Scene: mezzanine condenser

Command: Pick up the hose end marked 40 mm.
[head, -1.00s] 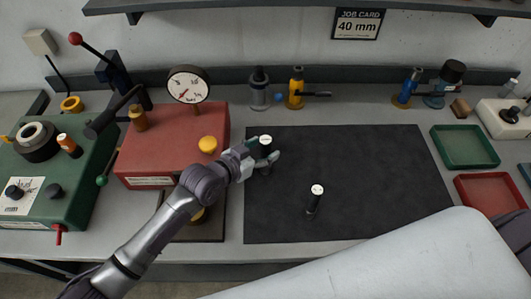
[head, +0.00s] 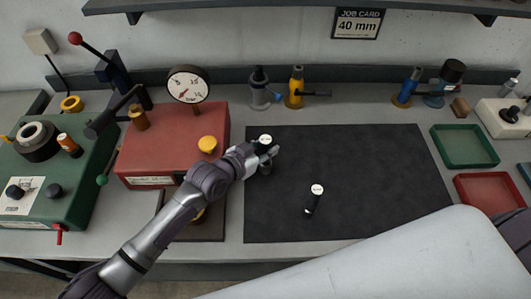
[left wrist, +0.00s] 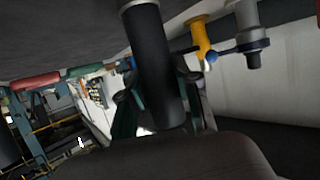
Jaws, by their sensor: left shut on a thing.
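A black hose end with a white marked top (head: 265,139) stands upright near the left edge of the dark mat (head: 370,200). My left gripper (head: 265,152) is shut on it, with fingers around its body. In the left wrist view the same black hose end (left wrist: 157,75) fills the middle, between the fingers. The print on its top is too small to read. The job card (head: 357,24) on the wall reads 40 mm. My right gripper is not in view.
A red press with a gauge (head: 175,145) stands left of the mat, a green machine (head: 60,180) farther left. Valves, one of them yellow (head: 296,90), line the back. Green (head: 465,147) and red (head: 490,194) trays lie at the right. The mat's right side is clear.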

